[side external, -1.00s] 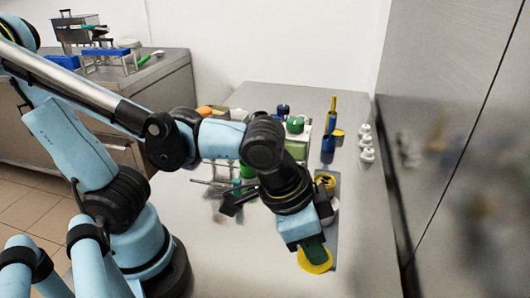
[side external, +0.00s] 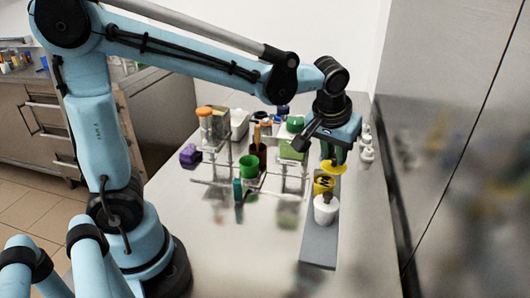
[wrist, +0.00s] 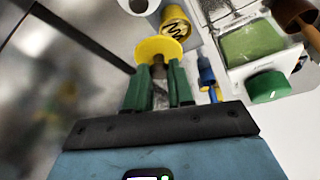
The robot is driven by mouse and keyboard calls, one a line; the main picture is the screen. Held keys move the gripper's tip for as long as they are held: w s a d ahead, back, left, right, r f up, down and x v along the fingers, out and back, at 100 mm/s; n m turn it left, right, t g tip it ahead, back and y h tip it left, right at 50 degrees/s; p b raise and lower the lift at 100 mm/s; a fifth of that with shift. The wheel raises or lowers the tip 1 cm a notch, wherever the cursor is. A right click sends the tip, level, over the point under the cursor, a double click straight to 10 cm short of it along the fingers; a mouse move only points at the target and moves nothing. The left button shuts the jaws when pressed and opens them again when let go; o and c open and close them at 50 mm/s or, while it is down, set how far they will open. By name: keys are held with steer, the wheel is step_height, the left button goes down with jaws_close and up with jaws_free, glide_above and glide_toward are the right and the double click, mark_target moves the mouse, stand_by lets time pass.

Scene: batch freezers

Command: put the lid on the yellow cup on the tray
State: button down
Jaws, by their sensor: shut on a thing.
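My gripper (side external: 337,157) points down and is shut on a yellow lid (side external: 333,167), a flat round disc. In the wrist view, the green fingers (wrist: 160,78) pinch the lid (wrist: 158,50) at its middle. The yellow cup (side external: 324,185), with a dark squiggle, stands upright on the grey tray (side external: 319,248). The lid is just above the cup and slightly to its right in the side view. In the wrist view, the lid overlaps the near part of the cup (wrist: 175,24); I cannot tell the exact gap between them.
A white container (side external: 325,212) stands on the tray in front of the cup. A rack with a green cup (side external: 248,166) and other containers is to the left. White bottles (side external: 367,150) stand near the grey wall at right. The front table is clear.

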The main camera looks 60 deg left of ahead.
mark_target(326, 166)
steer(key=shift+n+y, duration=0.3)
steer(key=shift+n, duration=0.4)
steer(key=shift+w+a+f, duration=0.3)
steer(key=shift+a+f, duration=0.3)
steer(key=shift+f, duration=0.55)
steer(key=shift+w+a+f, duration=0.35)
steer(key=shift+a+f, duration=0.3)
steer(key=shift+f, duration=0.45)
steer(key=shift+w+a+f, duration=0.3)
steer(key=shift+a+f, duration=0.3)
steer(key=shift+f, duration=0.55)
steer(key=shift+f, duration=0.2)
steer(key=shift+c, duration=2.1)
jaws_free()
steer(key=shift+r, duration=0.1)
step_height(326, 166, up, 7)
